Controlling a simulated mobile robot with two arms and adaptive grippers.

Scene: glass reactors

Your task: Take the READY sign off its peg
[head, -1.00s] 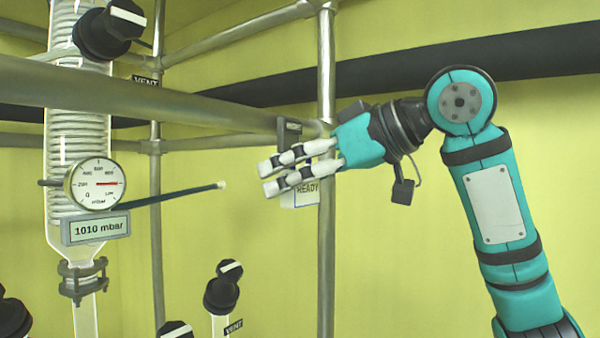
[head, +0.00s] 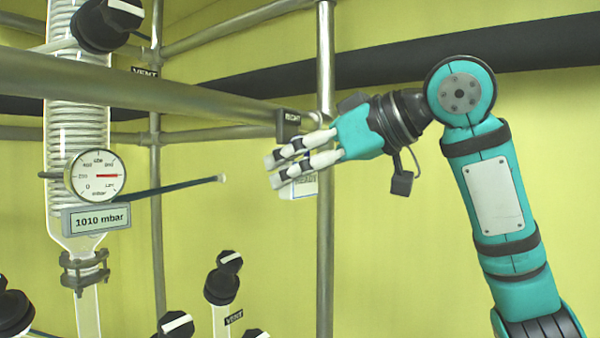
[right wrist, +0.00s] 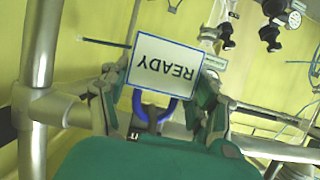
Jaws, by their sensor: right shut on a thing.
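The READY sign (head: 305,188) is a white plate with a blue border, mostly hidden behind my right gripper's fingers in the head view. In the right wrist view the READY sign (right wrist: 163,68) faces the camera, its lettering upside down, with a blue loop (right wrist: 152,110) at its edge. My right gripper (head: 272,172) is shut on the sign, just below the rail. I cannot tell whether the loop still touches the peg. My left gripper is out of view.
A thick metal rail (head: 150,92) crosses from the left to an upright post (head: 326,230) close behind my right gripper. A glass column with a coil (head: 75,150), a round gauge (head: 95,176) and a 1010 mbar display (head: 95,219) stands left.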

